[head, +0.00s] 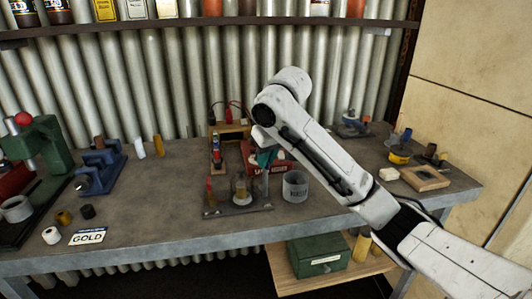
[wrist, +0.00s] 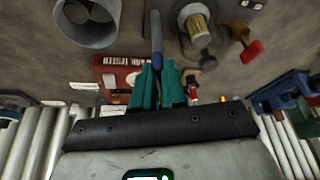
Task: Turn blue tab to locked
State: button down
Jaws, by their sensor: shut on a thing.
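The blue tab (wrist: 156,32) is a slim blue-grey upright piece in the wrist view. My gripper (wrist: 157,68), with teal fingers, is shut on its near end. In the head view my gripper (head: 265,157) is above the right end of a dark plate fixture (head: 225,211). The fixture carries a brass-coloured cylinder (head: 240,190) in the middle and a red tab (head: 210,188) at its left end. These also show in the wrist view, the cylinder (wrist: 199,30) and the red tab (wrist: 251,51). No locked marking is readable, and the tab's foot is hard to make out.
A grey cup (head: 295,188) stands close right of the fixture. A red box (head: 283,164) lies behind my gripper. A blue device (head: 100,170) and a green press (head: 35,150) stand left. The front bench edge is mostly clear.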

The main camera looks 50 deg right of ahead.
jog(key=n+p, duration=0.1)
jog(key=n+y+p, duration=0.1)
jog(key=n+p, duration=0.1)
jog(key=shift+r+n, duration=0.2)
jog(key=shift+n, duration=0.1)
jog(key=n+y+p, duration=0.1)
jog(key=n+p, duration=0.2)
jog(key=shift+d+n+y, duration=0.2)
jog(key=shift+n+y, duration=0.1)
jog(key=shift+y, duration=0.1)
jog(key=n+y+p, duration=0.1)
jog(key=n+p, duration=0.1)
jog(key=n, duration=0.1)
jog(key=shift+f+n+g, duration=0.1)
jog(key=shift+n+g, duration=0.2)
jog(key=shift+g, duration=0.1)
jog(key=shift+w+d+f+n+g+y+p, duration=0.1)
jog(key=shift+n+g+y+p, duration=0.15)
jog(key=shift+n, duration=0.5)
jog(key=shift+d+n+g+y+p, duration=0.15)
jog(key=shift+n+y+p, duration=0.15)
jog(key=shift+n, duration=0.45)
jog(key=shift+a, duration=0.1)
jog(key=c, duration=1.2)
grip_release()
